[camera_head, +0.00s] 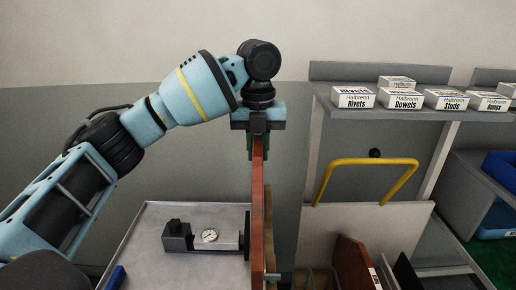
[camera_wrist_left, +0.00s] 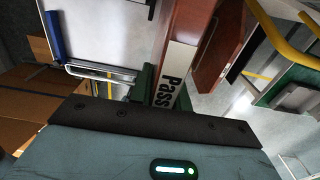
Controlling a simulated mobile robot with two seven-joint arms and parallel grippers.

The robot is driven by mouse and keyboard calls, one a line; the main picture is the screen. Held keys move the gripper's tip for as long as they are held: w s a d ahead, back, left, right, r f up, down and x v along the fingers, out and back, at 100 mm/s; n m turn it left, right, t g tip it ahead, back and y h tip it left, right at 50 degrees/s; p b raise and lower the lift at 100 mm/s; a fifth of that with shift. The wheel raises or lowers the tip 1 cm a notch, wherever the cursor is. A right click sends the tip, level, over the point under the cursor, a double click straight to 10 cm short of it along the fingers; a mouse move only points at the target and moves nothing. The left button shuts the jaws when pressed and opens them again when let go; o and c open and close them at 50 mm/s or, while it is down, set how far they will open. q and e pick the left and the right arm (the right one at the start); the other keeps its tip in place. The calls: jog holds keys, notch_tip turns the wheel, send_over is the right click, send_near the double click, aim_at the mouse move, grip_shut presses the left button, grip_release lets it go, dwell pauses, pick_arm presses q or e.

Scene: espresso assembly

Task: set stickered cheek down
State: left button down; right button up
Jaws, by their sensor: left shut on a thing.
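My left gripper (camera_head: 257,140) is shut on the top edge of a red-brown cheek panel (camera_head: 258,210). The panel hangs upright, almost edge-on to the head camera. My right gripper is in neither view.
To the right, another brown panel (camera_head: 352,262) leans below a yellow handle (camera_head: 368,163). A shelf (camera_head: 390,112) holds several labelled boxes.

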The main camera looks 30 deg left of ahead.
pick_arm(q)
notch_tip(320, 180, down, 7)
jog(key=b, duration=0.1)
jog(key=shift+w+a+r, duration=0.15)
jog(key=shift+w+r, duration=0.05)
jog(key=shift+w, duration=0.15)
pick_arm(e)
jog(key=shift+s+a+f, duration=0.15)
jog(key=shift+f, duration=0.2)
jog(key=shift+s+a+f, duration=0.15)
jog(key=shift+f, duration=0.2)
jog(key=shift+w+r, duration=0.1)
pick_arm(q)
jog(key=shift+f, duration=1.7)
jog(key=shift+f+p, duration=0.1)
jog(key=shift+p, duration=0.2)
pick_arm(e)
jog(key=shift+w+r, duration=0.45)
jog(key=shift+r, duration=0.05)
